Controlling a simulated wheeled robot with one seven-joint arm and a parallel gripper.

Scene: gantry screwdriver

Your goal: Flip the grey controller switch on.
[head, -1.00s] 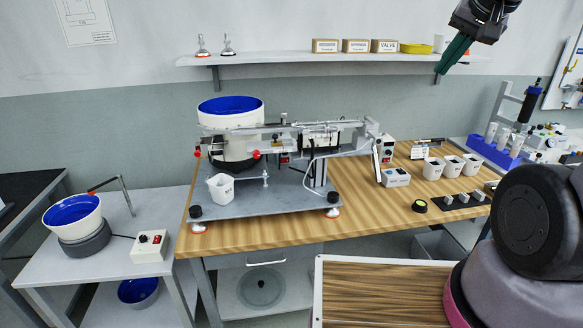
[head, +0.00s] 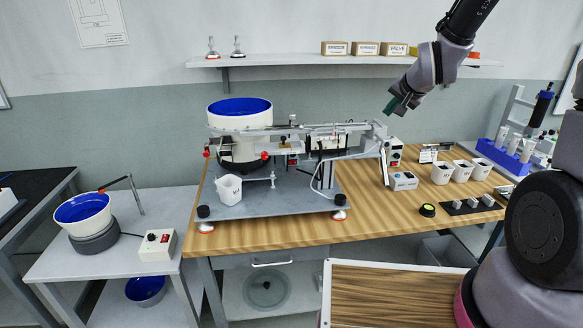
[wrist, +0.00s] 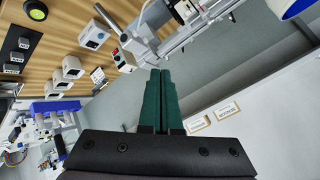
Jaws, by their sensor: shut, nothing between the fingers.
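A small upright grey-white controller box (head: 394,152) with a red switch stands on the wooden bench, at the right end of the feeder machine. It also shows in the wrist view (wrist: 124,61), just beyond my fingertips and to their left. A lower pale box (head: 403,181) with dark round controls sits in front of it; it also shows in the wrist view (wrist: 92,36). I cannot tell the switch position. My gripper (head: 391,107), with dark green fingers, is above the upright controller, apart from it. The fingers (wrist: 161,72) are together and empty.
The feeder machine (head: 270,199) with its blue-lined bowl fills the bench's left part. White cups (head: 442,173) stand to the right. A wall shelf (head: 290,61) holds labelled boxes. Another box with a red switch (head: 157,245) sits on the left side table.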

